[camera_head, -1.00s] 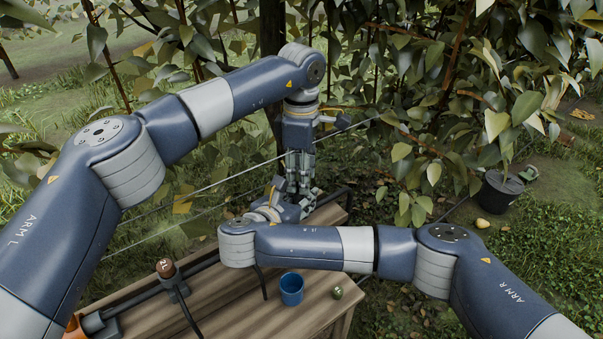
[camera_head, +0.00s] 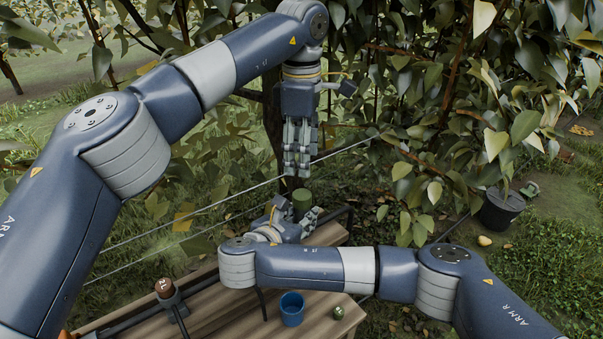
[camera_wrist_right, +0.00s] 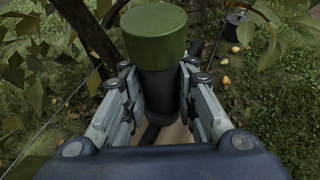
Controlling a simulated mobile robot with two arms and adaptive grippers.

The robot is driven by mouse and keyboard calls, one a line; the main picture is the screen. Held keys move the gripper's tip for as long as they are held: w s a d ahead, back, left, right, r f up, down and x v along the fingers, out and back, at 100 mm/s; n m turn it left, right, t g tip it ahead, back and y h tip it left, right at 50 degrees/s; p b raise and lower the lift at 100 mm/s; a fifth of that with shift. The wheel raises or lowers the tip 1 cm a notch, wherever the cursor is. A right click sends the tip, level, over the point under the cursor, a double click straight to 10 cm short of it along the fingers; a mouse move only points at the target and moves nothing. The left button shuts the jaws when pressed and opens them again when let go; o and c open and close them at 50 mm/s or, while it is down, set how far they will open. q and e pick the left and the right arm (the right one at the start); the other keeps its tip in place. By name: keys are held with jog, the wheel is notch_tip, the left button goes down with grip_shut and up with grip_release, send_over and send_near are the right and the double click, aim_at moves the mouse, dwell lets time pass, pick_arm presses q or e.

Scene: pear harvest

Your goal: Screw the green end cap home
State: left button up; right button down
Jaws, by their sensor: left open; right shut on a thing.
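The green end cap (camera_wrist_right: 153,32) sits on top of a dark cylinder (camera_wrist_right: 160,95), upright as seen in the right wrist view. My right gripper (camera_wrist_right: 158,80) is shut on that dark cylinder, with a finger on each side below the cap. The cap also shows in the head view (camera_head: 301,198), just above my right gripper (camera_head: 296,214). My left gripper (camera_head: 297,172) points down above the cap, open and apart from it. The thread between cap and cylinder is hidden, so I cannot tell how tightly they join.
A wooden bench (camera_head: 245,318) lies below, with a blue cup (camera_head: 292,308) and a small green round thing (camera_head: 337,313) near its right edge. A brown knob (camera_head: 164,288) stands at left. Taut wires cross behind the arms. Leafy branches (camera_head: 420,130) hang close at right.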

jog(key=shift+f, duration=0.1)
dwell(0.3)
jog(key=c, duration=1.2)
grip_release()
jog(key=v, duration=0.6)
jog(key=shift+w+a, duration=0.1)
jog(key=shift+a, duration=0.05)
jog(key=v, duration=0.6)
